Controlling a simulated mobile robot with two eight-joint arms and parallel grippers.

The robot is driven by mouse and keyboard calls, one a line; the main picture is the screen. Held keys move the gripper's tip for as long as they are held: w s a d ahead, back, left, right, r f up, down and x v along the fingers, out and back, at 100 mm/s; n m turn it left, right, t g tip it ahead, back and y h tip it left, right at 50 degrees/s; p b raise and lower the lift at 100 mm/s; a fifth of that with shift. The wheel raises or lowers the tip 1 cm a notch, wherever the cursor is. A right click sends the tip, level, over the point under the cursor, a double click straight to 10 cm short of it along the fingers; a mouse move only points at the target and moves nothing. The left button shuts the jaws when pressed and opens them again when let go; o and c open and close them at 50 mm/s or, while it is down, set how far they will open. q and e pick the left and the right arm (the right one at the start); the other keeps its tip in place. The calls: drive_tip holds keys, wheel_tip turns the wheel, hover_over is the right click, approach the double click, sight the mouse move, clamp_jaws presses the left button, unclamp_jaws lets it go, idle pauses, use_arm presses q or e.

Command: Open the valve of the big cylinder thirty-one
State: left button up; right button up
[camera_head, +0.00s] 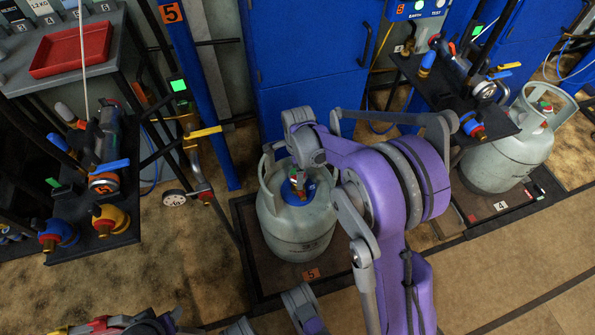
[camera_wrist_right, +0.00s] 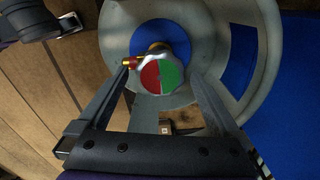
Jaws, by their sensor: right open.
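A big grey-green gas cylinder (camera_head: 290,235) stands upright on the floor scale (camera_head: 270,280) labelled 5. No number thirty-one is readable on it. Its valve (camera_head: 299,188) rises inside the collar above a blue disc. In the right wrist view the valve's round knob (camera_wrist_right: 161,75), half red and half green, faces the camera, with a brass outlet on its left. My right gripper (camera_wrist_right: 164,76) is open, its fingers on either side of the knob; contact cannot be told. In the head view the arm partly covers the cylinder. Grey and purple parts of mine show at the bottom edge; left jaws are unclear.
A second cylinder (camera_head: 490,160) stands on scale 4 at the right. A rack with filling heads (camera_head: 105,185) and a red tray (camera_head: 72,50) are at the left. A blue cabinet (camera_head: 310,60) stands close behind. Floor left of scale 5 is clear.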

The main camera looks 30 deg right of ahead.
drive_tip(key=c, duration=1.2)
drive_tip(key=shift+c, duration=0.2)
